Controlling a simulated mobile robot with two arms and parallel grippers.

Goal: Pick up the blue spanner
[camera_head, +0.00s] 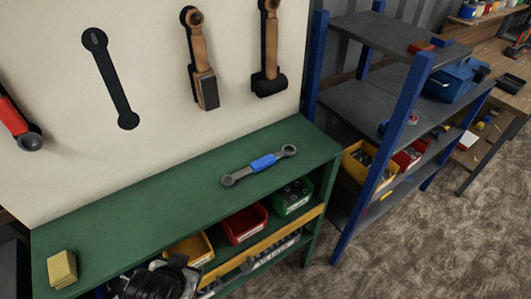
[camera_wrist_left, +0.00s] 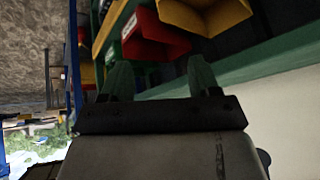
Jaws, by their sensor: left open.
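The blue spanner (camera_head: 262,163), with a blue grip and grey ring ends, lies flat on the green bench top (camera_head: 150,200) towards its right end. It does not show in the left wrist view. My left gripper (camera_wrist_left: 160,78) is open there, its two fingers apart with nothing held between them. The wrist view looks tilted or upside down, with bins beyond the fingers. In the head view, a dark part of my left arm shows at the bottom edge, in front of the bench and apart from the spanner. My right gripper is out of view.
A yellow block (camera_head: 62,269) sits at the bench's left end. Yellow, red (camera_head: 244,223) and green (camera_head: 292,197) bins stand below the top. Hammers (camera_head: 203,70) hang on the pale board behind. A blue-post shelf (camera_head: 385,150) stands right. The bench top around the spanner is clear.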

